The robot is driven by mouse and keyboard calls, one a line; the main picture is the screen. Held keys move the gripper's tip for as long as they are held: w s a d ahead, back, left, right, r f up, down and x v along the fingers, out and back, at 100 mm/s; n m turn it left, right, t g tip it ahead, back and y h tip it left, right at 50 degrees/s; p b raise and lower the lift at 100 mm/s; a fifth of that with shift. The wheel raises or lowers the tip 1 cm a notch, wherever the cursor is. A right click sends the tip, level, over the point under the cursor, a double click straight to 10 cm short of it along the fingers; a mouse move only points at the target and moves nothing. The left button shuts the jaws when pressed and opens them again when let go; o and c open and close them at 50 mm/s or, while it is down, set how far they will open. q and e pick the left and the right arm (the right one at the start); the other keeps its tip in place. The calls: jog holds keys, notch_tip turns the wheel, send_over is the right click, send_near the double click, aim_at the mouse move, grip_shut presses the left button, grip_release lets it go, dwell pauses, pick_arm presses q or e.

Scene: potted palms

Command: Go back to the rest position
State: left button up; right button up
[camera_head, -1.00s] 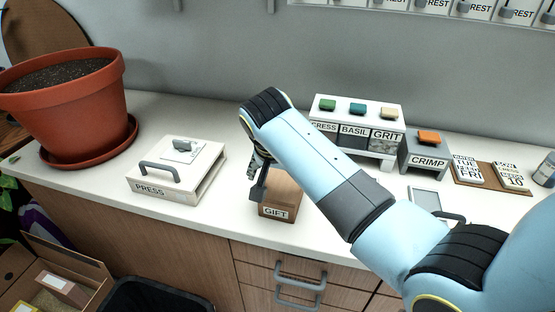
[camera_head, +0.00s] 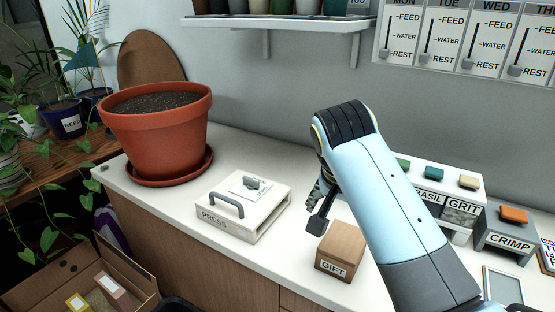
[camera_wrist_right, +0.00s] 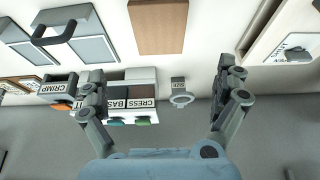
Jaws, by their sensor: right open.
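My right gripper (camera_head: 318,210) hangs over the counter, just behind and left of the brown GIFT box (camera_head: 341,250). In the right wrist view the right gripper (camera_wrist_right: 162,90) has its two fingers wide apart with nothing between them. The GIFT box also shows in the right wrist view (camera_wrist_right: 158,26), beyond the fingers and apart from them. My blue right forearm covers part of the labelled bins in the head view. My left gripper is not in view.
A white PRESS box (camera_head: 243,208) and a large terracotta pot (camera_head: 155,135) stand to the left. BASIL and GRIT bins (camera_head: 462,207) and a grey CRIMP block (camera_head: 507,236) stand to the right. A wall shelf (camera_head: 280,24) hangs above. An open carton (camera_head: 130,270) sits low at left.

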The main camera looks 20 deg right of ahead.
jog(key=s+n+y, duration=0.3)
jog(key=s+n, duration=0.8)
jog(key=s, duration=1.2)
notch_tip(320, 180, down, 30)
jog(key=s+d+r+b, duration=0.1)
jog(key=d+b, duration=0.2)
jog(key=b, duration=0.3)
jog(key=s+f+g+b, duration=0.1)
jog(key=s+f+b, duration=0.2)
jog(key=s+f, duration=0.6)
jog(key=s+f+g+b, duration=0.1)
jog(key=s+f+b, duration=0.1)
jog(key=s+f, duration=0.8)
notch_tip(320, 180, down, 6)
jog(key=shift+s+d+f+b, duration=0.1)
jog(key=shift+s+d+b, duration=0.2)
jog(key=shift+d+b, duration=0.1)
